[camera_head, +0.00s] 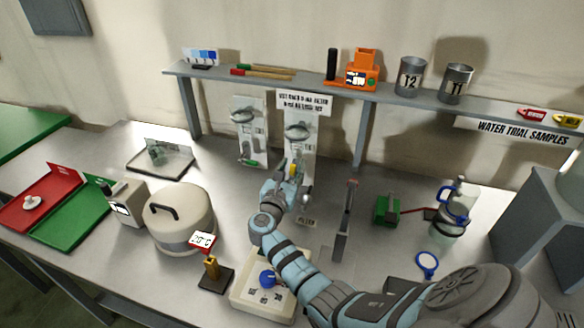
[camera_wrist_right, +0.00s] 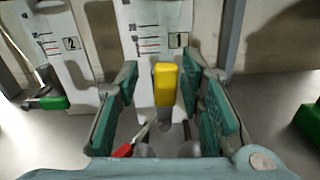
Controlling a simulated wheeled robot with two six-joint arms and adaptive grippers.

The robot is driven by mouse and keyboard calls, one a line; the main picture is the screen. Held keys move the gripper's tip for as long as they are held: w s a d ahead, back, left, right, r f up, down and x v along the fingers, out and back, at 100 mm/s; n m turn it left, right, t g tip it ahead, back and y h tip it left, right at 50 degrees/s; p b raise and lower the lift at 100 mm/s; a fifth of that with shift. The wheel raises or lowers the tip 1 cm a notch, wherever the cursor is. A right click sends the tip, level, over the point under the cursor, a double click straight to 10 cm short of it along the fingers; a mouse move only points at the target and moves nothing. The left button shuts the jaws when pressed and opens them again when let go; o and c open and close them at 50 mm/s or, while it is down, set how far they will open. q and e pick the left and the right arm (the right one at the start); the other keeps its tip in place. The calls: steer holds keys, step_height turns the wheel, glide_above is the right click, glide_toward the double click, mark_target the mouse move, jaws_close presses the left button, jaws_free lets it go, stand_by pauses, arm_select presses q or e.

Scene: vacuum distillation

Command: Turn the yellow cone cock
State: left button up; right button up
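The yellow cone cock (camera_wrist_right: 165,85) stands upright on the front of the white panel marked 1 (camera_wrist_right: 152,25) in the right wrist view. In the head view a small bit of yellow (camera_head: 293,171) shows at the tip of my right gripper (camera_head: 288,184). In the wrist view my right gripper (camera_wrist_right: 160,78) is open, with green-padded fingers to the left and right of the cock. Gaps show between the pads and the cock, so it is not clamped. The cock's lower part is partly hidden in the head view. My left gripper is not in view.
A second white panel marked 2 (camera_wrist_right: 75,45) with a green handle (camera_wrist_right: 47,103) stands to the left. A red-tipped piece (camera_wrist_right: 122,150) lies below the cock. A shelf (camera_head: 300,85) runs above the panels. A cream box with a blue knob (camera_head: 267,277) sits under my right arm.

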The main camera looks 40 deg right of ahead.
steer(key=shift+s+d+r, duration=0.1)
steer(key=shift+r, duration=0.05)
steer(key=shift+s+r, duration=0.2)
steer(key=shift+s, duration=0.05)
steer(key=shift+s+r, duration=0.15)
steer(key=shift+c, duration=0.4)
steer(key=shift+a, duration=0.2)
steer(key=c, duration=0.6)
jaws_close()
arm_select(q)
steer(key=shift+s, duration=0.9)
